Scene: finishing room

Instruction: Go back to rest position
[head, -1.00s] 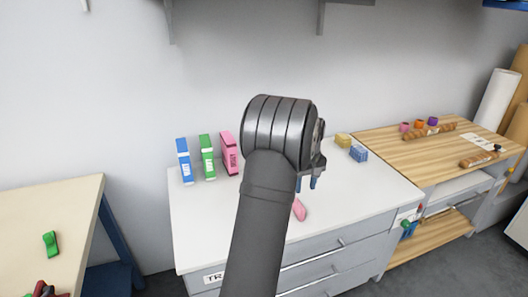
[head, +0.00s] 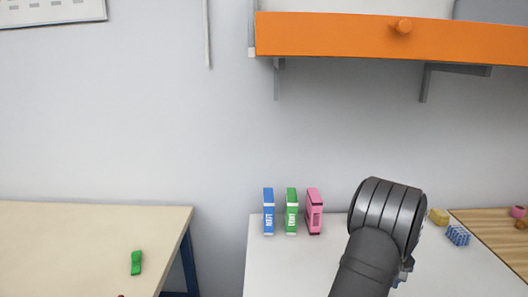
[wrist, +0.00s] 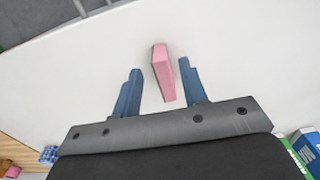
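My gripper (wrist: 158,66) shows in the wrist view with its two blue fingers apart. A pink block (wrist: 164,72) lies on the white top of the cabinet, seen between the fingers with a gap on each side. The fingers do not appear to touch it, and I cannot tell how high they are above it. In the head view my arm hides the block and most of the gripper, which is over the white cabinet top (head: 290,270).
Blue (head: 268,212), green (head: 291,212) and pink (head: 314,212) boxes stand upright left of my arm. A yellow block (head: 438,216) and a blue patterned block (head: 457,235) lie right. An orange shelf (head: 350,38) is above. A green item (head: 136,262) lies on the left table (head: 60,240).

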